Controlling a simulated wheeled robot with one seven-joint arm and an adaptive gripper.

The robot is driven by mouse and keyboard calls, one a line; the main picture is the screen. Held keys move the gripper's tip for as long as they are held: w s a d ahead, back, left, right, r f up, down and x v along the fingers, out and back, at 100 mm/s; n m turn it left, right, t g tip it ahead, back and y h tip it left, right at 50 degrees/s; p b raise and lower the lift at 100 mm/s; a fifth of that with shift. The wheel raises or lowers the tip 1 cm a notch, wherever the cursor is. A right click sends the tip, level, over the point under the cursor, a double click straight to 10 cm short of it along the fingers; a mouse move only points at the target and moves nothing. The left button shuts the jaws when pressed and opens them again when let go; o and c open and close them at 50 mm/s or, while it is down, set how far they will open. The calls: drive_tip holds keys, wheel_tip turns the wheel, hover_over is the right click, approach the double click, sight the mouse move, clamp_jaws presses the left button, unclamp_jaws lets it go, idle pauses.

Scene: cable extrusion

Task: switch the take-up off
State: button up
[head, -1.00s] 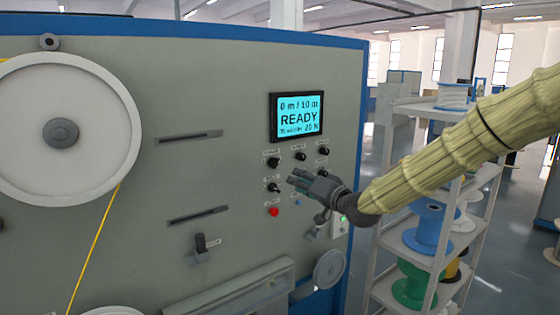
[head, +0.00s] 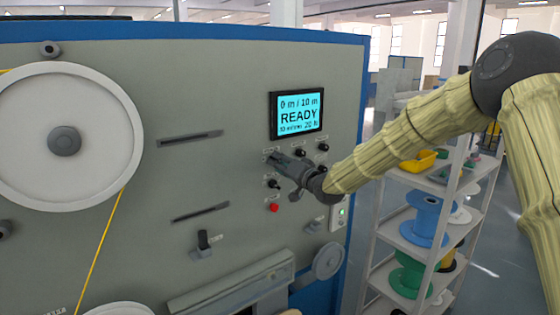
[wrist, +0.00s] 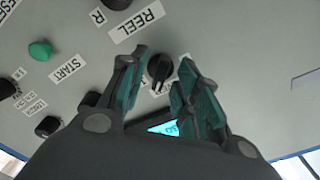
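The grey panel of the machine (head: 225,100) carries several small black rotary knobs below its screen. My gripper (head: 270,158) is at the upper-left knob of this group and mostly hides it in the head view. In the wrist view a black knob (wrist: 159,69) sits between the two fingers of my gripper (wrist: 163,58). The fingers are apart, with gaps on both sides of the knob. The label by this knob is partly hidden, so I cannot tell whether it is the take-up switch. A label reading REEL (wrist: 137,26) is close by.
The screen (head: 297,114) reads READY and 0 m / 10 m. A red button (head: 274,207) and another knob (head: 274,184) are below my gripper. A green START button (wrist: 40,50) shows in the wrist view. Shelves with spools (head: 427,222) stand at the right.

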drive_tip(key=shift+w+a, duration=0.1)
clamp_jaws()
drive_tip(key=shift+f+n+b, duration=0.15)
drive_tip(key=shift+n+b, duration=0.15)
drive_tip(key=shift+b, duration=0.3)
drive_tip(key=shift+n+b, duration=8.6)
drive_tip(key=shift+b, duration=0.45)
